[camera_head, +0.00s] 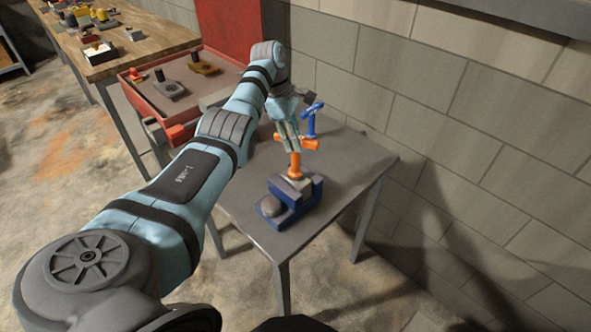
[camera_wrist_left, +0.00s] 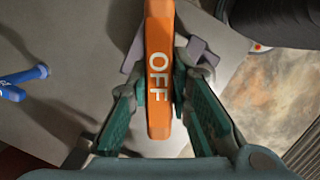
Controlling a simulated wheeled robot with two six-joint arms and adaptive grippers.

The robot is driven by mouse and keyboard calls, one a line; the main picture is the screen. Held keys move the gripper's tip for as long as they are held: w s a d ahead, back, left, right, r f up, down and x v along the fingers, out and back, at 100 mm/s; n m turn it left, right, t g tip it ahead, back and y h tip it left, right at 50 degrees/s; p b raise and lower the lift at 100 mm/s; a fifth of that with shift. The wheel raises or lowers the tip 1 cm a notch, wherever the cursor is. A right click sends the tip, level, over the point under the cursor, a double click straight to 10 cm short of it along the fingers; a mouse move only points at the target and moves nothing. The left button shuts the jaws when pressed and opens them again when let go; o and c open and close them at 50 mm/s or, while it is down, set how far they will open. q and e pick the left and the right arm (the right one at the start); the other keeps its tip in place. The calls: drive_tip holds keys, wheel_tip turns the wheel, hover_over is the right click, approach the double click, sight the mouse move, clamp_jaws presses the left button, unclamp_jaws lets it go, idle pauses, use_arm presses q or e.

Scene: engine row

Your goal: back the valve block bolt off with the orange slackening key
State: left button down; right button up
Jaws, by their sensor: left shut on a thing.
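The orange slackening key (camera_head: 295,164) stands upright over the blue vise (camera_head: 292,216) on the small grey table. Its lower end meets the pale block (camera_head: 300,184) in the vise jaws; the bolt itself is hidden there. My left gripper (camera_head: 291,140) is shut on the key's crossbar from above. In the left wrist view the orange key's bar (camera_wrist_left: 158,45), marked "OFF", lies between the two fingers of the left gripper (camera_wrist_left: 160,88). My right gripper is not in view.
A blue key (camera_head: 311,121) stands on the table just behind the orange one; it also shows in the left wrist view (camera_wrist_left: 22,82). A block wall closes the right side. A red cart (camera_head: 190,85) and a wooden bench (camera_head: 135,48) stand behind at left.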

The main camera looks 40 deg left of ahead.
use_arm(q)
drive_tip(key=shift+f+m, duration=0.3)
drive_tip(key=shift+m, duration=0.2)
drive_tip(key=shift+s+d+r, duration=0.1)
drive_tip(key=shift+d+r, duration=0.05)
drive_tip(key=shift+r, duration=0.15)
drive_tip(key=n+p, duration=0.1)
drive_tip(key=p, duration=0.1)
drive_tip(key=n+p, duration=0.2)
drive_tip(key=p, duration=0.1)
drive_tip(key=shift+r, duration=0.25)
drive_tip(key=shift+s+f+n+t+y, duration=0.1)
drive_tip(key=shift+n+t+y, duration=0.25)
drive_tip(key=shift+n, duration=0.55)
drive_tip(key=n+t+y, duration=0.1)
drive_tip(key=n, duration=0.4)
drive_tip(key=shift+f, duration=0.15)
drive_tip(key=n, duration=0.2)
drive_tip(key=shift+n+y, duration=0.35)
drive_tip(key=shift+n, duration=0.05)
drive_tip(key=n+y, duration=0.1)
drive_tip(key=n, duration=0.3)
drive_tip(key=shift+d, duration=0.1)
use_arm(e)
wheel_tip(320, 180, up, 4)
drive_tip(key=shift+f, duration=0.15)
